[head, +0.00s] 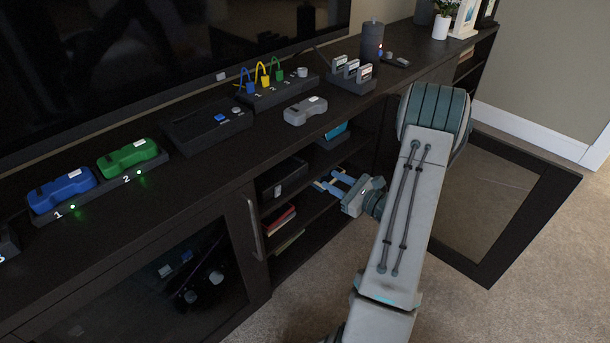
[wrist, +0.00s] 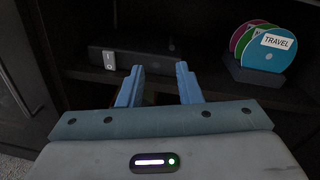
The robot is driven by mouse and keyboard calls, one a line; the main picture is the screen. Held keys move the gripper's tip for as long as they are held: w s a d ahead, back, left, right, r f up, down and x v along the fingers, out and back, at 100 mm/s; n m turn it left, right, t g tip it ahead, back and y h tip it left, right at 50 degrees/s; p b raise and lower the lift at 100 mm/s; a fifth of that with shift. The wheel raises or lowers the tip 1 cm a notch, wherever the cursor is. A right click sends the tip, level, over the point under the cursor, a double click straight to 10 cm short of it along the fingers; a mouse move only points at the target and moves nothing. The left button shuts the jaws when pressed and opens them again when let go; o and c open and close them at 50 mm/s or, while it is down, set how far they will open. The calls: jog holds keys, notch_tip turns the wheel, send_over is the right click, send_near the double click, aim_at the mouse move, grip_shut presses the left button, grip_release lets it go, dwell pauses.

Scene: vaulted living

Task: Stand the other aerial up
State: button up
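No aerial can be made out with certainty. A long dark box (wrist: 138,62) lies on the open shelf ahead of my gripper in the wrist view, with a white tag (wrist: 109,60) at its left end. A small grey stub (wrist: 171,45) shows at its top right; I cannot tell whether it is part of an aerial. The dark box also shows in the head view (head: 282,178). My gripper (head: 329,180) is open and empty at the shelf opening, its two blue fingers apart. They also show in the wrist view (wrist: 160,68), short of the box.
Discs labelled TRAVEL (wrist: 268,47) stand in a dark holder right of the box. A shelf board lies above, and books (head: 284,228) lie below. A glass cabinet door (head: 560,185) stands open at right. Consoles and controllers line the cabinet top (head: 210,170).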

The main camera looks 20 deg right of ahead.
aim_at(304, 162)
jog(key=shift+m+t+h, duration=0.3)
jog(key=shift+m+h, duration=0.2)
jog(key=shift+h, duration=0.1)
jog(key=b+x, duration=0.1)
jog(key=x, duration=0.3)
jog(key=d+f+b+x, duration=0.1)
jog(key=x, duration=0.3)
jog(key=b+x, duration=0.1)
jog(key=x, duration=0.4)
jog(key=shift+w+d+f, duration=0.15)
jog(key=shift+w+f, duration=0.1)
jog(key=shift+w, duration=0.1)
grip_shut()
